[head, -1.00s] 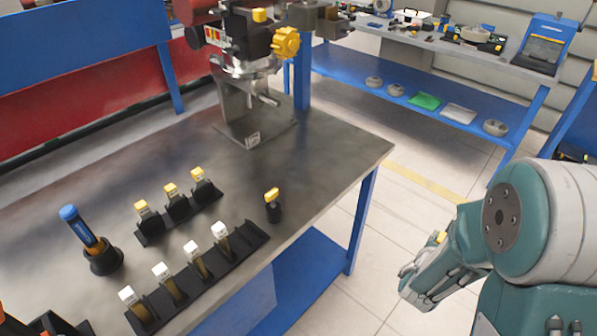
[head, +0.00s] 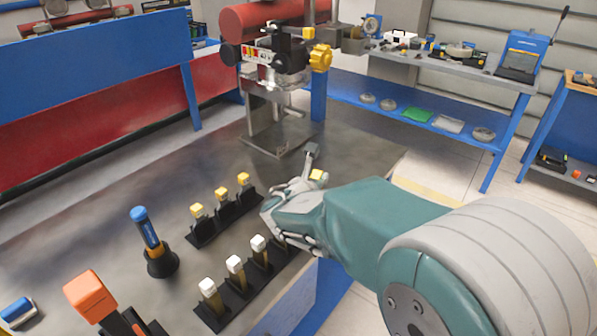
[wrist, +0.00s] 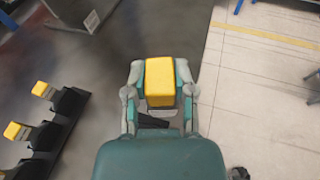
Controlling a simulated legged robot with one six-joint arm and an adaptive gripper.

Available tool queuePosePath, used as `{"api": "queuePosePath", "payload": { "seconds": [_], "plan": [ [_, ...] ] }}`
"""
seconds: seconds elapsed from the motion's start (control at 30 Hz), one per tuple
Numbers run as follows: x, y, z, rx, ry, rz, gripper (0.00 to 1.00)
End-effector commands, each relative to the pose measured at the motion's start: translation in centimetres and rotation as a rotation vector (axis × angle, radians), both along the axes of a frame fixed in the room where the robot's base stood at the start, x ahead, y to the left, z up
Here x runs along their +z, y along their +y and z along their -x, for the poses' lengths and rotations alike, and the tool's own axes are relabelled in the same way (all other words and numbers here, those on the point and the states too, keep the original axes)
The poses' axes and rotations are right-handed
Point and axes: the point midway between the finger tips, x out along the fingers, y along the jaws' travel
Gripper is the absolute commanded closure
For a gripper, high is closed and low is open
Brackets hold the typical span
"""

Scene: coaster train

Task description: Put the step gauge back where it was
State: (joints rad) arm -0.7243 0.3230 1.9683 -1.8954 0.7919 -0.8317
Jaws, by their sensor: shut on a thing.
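My gripper (head: 310,178) is over the right part of the steel bench (head: 345,172). It is shut on a yellow-topped piece (head: 317,175), whose yellow block (wrist: 160,82) sits between the two fingers in the wrist view. I take this to be the step gauge; its lower part is hidden. I cannot tell whether it touches the bench or a holder. A black rack with several yellow-topped pieces (head: 222,195) stands left of my gripper. They also show at the left of the wrist view (wrist: 42,89).
Several white-topped pieces (head: 235,264) stand in a black rack at the bench's front edge, partly behind my arm. A blue-handled tool (head: 146,230) stands in a black holder farther left. A machine with a yellow knob (head: 320,58) stands at the back.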

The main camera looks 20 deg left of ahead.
Motion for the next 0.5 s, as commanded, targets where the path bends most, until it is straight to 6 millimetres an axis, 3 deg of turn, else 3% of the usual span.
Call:
{"api": "queuePosePath", "payload": {
  "seconds": [0.03, 0.17, 0.5],
  "plan": [
    [0.7, 1.6, 0.5, 0.022, -0.003, -0.001, 1.00],
    [1.5, 3.6, 1.1, 0.045, -0.001, 0.003, 1.00],
    [-0.6, 3.6, 1.2, 0.048, 0.001, 0.007, 1.00]
  ]
}}
